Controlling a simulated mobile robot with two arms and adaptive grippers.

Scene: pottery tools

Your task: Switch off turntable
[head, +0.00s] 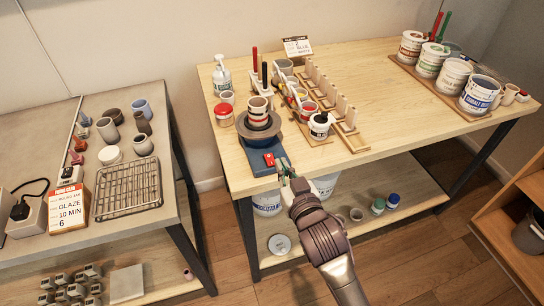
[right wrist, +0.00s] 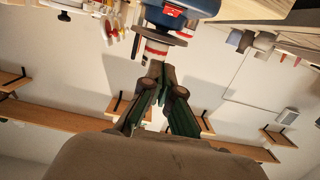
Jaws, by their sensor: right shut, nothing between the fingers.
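The turntable has a blue base (head: 262,160) and a dark round wheel (head: 243,128) with a banded cup (head: 258,110) on it. It stands near the front edge of the wooden table. A small red switch (head: 269,159) sits on the front of the base. My right gripper (head: 283,165) is shut and empty, just right of the switch; I cannot tell whether it touches the base. In the right wrist view the blue base (right wrist: 186,6) shows upside down at the top, beyond the fingertips (right wrist: 158,72). My left gripper is not in view.
On the wooden table, a spray bottle (head: 222,76) and a red-lidded jar (head: 223,115) stand left of the turntable. Large paint tubs (head: 454,77) are far right.

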